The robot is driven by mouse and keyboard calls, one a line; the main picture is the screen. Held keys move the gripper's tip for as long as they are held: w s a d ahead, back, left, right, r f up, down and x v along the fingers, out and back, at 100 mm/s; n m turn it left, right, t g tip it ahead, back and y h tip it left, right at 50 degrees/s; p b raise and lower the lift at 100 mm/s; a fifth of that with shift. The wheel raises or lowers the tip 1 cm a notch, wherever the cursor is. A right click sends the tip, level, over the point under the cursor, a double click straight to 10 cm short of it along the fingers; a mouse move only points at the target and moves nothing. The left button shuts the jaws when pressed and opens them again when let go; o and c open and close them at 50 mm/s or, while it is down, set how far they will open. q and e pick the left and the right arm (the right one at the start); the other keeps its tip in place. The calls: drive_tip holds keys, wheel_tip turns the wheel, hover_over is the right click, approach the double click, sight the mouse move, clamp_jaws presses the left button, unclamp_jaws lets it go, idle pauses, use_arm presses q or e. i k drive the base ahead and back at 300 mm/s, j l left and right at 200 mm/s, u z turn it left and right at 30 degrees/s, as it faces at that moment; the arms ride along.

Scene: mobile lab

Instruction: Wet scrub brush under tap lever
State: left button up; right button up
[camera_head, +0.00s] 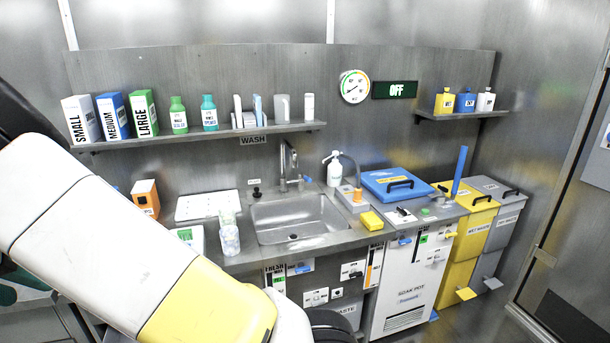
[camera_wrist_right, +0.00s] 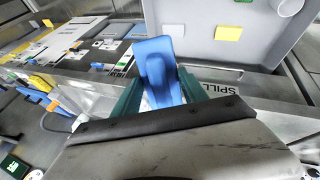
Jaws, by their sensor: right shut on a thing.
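The metal tap (camera_head: 289,165) stands behind the sink basin (camera_head: 298,220), under the WASH sign. A small dark knob (camera_head: 256,192) sits left of it; I cannot tell which part is the tap lever. In the right wrist view, my right gripper (camera_wrist_right: 162,95) is shut on a blue, paddle-shaped thing (camera_wrist_right: 155,58), likely the scrub brush; no bristles show. My right gripper does not show in the head view. My left arm crosses the lower left of the head view; its end, my left gripper (camera_head: 330,325), is cut off at the bottom edge and its fingers are hidden.
A soap pump bottle (camera_head: 333,168) and yellow sponge (camera_head: 371,221) are right of the sink. A blue-lidded box (camera_head: 395,183), yellow bin (camera_head: 465,205) and grey bin (camera_head: 505,215) stand further right. Clear cups (camera_head: 229,238) stand left. A shelf (camera_head: 200,137) hangs above.

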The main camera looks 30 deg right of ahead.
sight(300, 175)
drive_tip(key=l+z, duration=0.15)
drive_tip(key=l, duration=1.2)
drive_tip(key=l+z, duration=0.15)
drive_tip(key=l, duration=1.25)
drive_tip(key=i+l, duration=0.2)
drive_tip(key=l, duration=0.15)
drive_tip(key=i+l+z, duration=0.15)
drive_tip(key=l, duration=0.2)
drive_tip(key=i, duration=0.2)
